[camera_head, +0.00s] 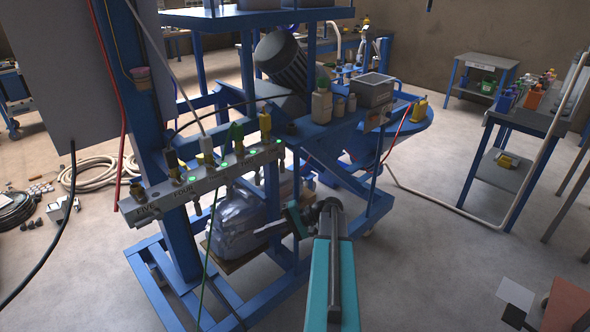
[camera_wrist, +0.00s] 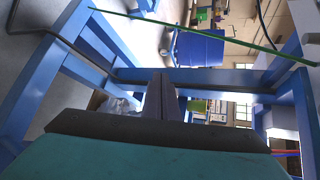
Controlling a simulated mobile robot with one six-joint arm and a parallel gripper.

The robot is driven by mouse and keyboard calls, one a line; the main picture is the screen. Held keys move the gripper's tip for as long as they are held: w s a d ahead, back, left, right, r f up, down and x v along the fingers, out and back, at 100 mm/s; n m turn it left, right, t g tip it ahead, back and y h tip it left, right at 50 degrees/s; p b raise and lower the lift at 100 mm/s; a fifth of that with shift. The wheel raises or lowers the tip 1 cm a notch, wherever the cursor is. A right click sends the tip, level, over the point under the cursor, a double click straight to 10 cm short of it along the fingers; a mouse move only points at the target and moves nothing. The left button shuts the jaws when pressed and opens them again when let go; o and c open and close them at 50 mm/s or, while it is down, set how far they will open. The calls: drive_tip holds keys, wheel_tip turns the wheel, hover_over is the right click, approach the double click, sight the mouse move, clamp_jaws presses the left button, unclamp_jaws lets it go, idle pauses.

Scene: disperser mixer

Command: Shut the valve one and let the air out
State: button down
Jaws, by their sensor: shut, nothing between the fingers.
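Green lights glow along the bar. My gripper (camera_head: 271,227) is below and in front of the bar's right end, pointing left and apart from the valves. In the wrist view my gripper (camera_wrist: 161,93) has its dark fingers together and empty. No valve is identifiable there.
Blue frame posts and beams surround my gripper; a blue beam (camera_wrist: 200,77) crosses the wrist view. A green hose (camera_wrist: 215,37) passes across the top there. A clear-wrapped bundle (camera_head: 238,222) sits below the bar. Bottles (camera_head: 322,103) stand on the blue platform behind.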

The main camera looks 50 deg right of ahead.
drive_tip(key=s+d+r+t, duration=0.3)
drive_tip(key=d+r, duration=0.6)
drive_tip(key=d, duration=0.1)
drive_tip(key=t+h, duration=0.1)
drive_tip(key=t, duration=0.2)
approach(282, 164)
drive_tip(key=s+d, duration=0.1)
drive_tip(key=d+f, duration=0.1)
drive_tip(key=s+d+f, duration=0.1)
drive_tip(key=d, duration=0.1)
drive_tip(key=shift+s, duration=0.3)
drive_tip(key=shift+p+x, duration=0.4)
drive_tip(key=shift+x, duration=4.65)
drive_tip(key=shift+d+r, duration=0.1)
